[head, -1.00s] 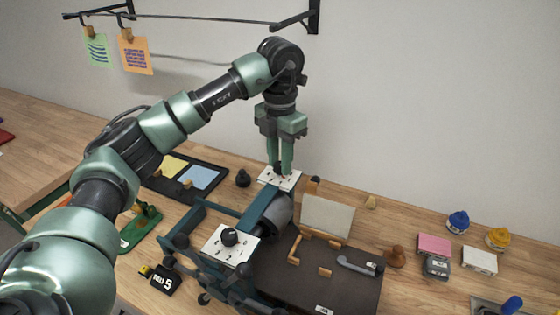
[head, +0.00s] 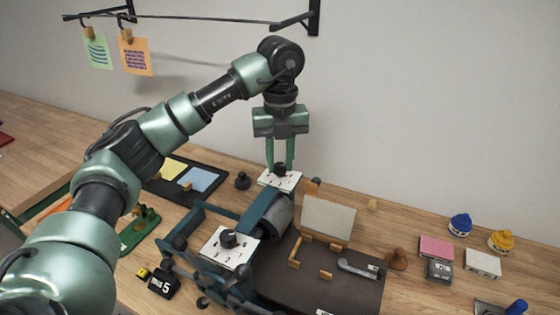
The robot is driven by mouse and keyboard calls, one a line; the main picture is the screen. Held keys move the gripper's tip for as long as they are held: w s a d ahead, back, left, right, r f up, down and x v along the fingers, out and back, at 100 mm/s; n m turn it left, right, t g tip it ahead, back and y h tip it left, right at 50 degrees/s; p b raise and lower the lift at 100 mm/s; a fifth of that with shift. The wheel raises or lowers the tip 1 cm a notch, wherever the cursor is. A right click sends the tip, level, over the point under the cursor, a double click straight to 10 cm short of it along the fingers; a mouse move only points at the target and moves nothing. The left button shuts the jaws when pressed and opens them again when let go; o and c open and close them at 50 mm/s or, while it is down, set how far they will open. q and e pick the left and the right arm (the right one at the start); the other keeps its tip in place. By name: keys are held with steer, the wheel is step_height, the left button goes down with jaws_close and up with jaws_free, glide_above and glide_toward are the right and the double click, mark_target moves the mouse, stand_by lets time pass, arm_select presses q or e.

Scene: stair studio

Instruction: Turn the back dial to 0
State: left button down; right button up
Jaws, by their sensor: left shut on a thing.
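The back dial is a black knob (head: 281,170) on a white numbered plate (head: 284,182) at the far end of the blue press. My left gripper (head: 280,166) points straight down from above and is shut on this knob. The fingers and knob hide part of the plate, and its numbers are too small to read. A second black dial (head: 228,239) sits on a nearer white plate (head: 214,251) on the front of the press (head: 259,211). My right gripper is not in view.
A black sign reading 5 (head: 163,285) stands at the front left. A black knob-like object (head: 242,180) stands left of the back plate. Colored jars (head: 460,224) stand at the right.

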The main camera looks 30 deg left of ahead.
mark_target(280, 165)
arm_select(q)
steer(key=shift+n, duration=1.2)
steer(key=c, duration=1.1)
jaws_free()
steer(key=shift+c, duration=0.2)
steer(key=shift+r, duration=0.1)
step_height(280, 165, up, 8)
steer(key=shift+f, duration=0.15)
steer(key=shift+f, duration=0.1)
